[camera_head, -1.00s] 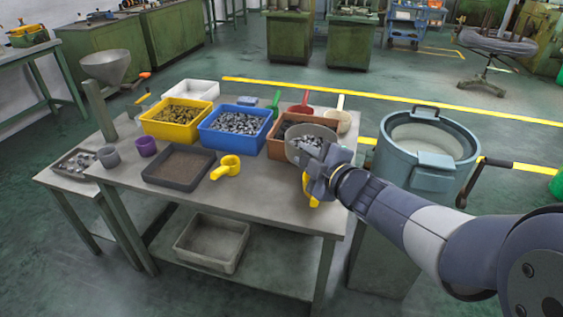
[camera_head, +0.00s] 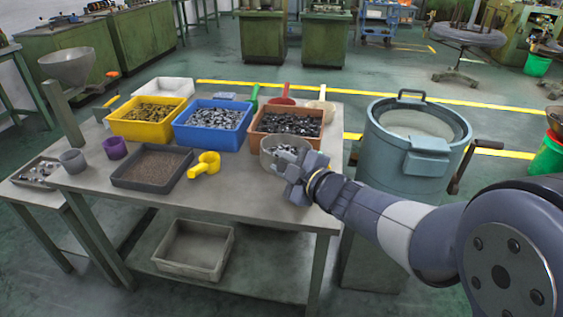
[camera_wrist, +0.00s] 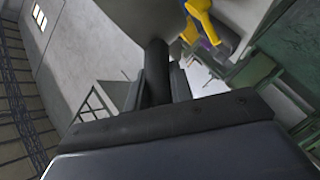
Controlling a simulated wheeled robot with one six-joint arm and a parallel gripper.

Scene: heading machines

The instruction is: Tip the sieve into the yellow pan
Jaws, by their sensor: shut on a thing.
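My gripper (camera_head: 298,172) is shut on the dark handle (camera_wrist: 156,72) of the sieve (camera_head: 276,158). The sieve is a round grey bowl with silvery metal pieces in it. It is above the table's right part, in front of the brown bin; my gripper hides part of it. Its grey underside (camera_wrist: 145,14) shows at the top of the wrist view. The yellow pan (camera_head: 113,127) is a square bin of brass-coloured pieces at the table's back left, well left of the sieve.
The blue bin (camera_head: 180,137) and brown bin (camera_head: 254,142) hold metal pieces. A dark tray (camera_head: 118,180), yellow scoop (camera_head: 206,165) and purple cup (camera_head: 115,148) stand in front. A blue-grey drum (camera_head: 385,155) with a crank is right of the table. The table's front right is bare.

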